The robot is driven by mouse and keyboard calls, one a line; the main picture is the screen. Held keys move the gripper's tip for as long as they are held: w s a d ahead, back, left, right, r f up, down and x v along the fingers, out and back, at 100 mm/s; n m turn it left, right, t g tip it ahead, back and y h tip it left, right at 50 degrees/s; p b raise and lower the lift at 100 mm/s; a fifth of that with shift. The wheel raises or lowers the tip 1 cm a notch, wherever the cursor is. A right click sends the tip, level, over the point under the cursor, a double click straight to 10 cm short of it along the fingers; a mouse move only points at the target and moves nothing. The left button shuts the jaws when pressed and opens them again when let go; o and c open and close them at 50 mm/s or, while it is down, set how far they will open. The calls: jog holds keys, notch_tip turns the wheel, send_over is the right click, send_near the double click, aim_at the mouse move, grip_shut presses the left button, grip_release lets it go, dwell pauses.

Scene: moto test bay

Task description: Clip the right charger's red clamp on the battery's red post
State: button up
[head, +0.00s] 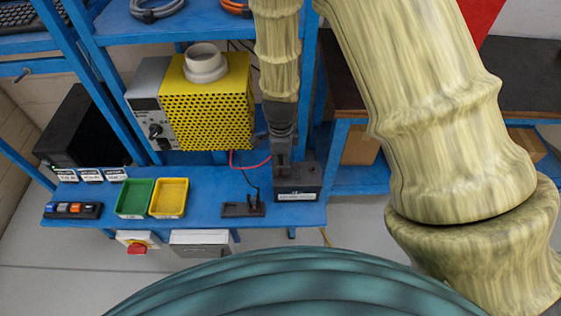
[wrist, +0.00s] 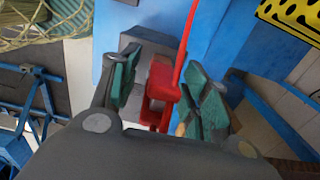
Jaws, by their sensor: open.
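The right charger (head: 208,103) is a yellow perforated box with a grey front, on the blue bench. Its red cable (head: 250,165) runs right towards my gripper (head: 281,168), which points down over the dark battery (head: 298,184). In the wrist view, the red clamp (wrist: 160,92) lies between the two green-padded fingers of my gripper (wrist: 160,90). The fingers are open, with the clamp nearer the middle and not visibly pinched. The red cable (wrist: 187,40) rises from it. The battery's red post is not distinguishable, so I cannot tell whether the clamp sits on it.
A black cable runs down to a small dark holder (head: 243,207) left of the battery. A black box (head: 82,131) is at far left. Blue shelf uprights flank the bench.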

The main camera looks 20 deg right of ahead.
notch_tip(320, 180, up, 11)
dwell(0.6)
dwell(0.4)
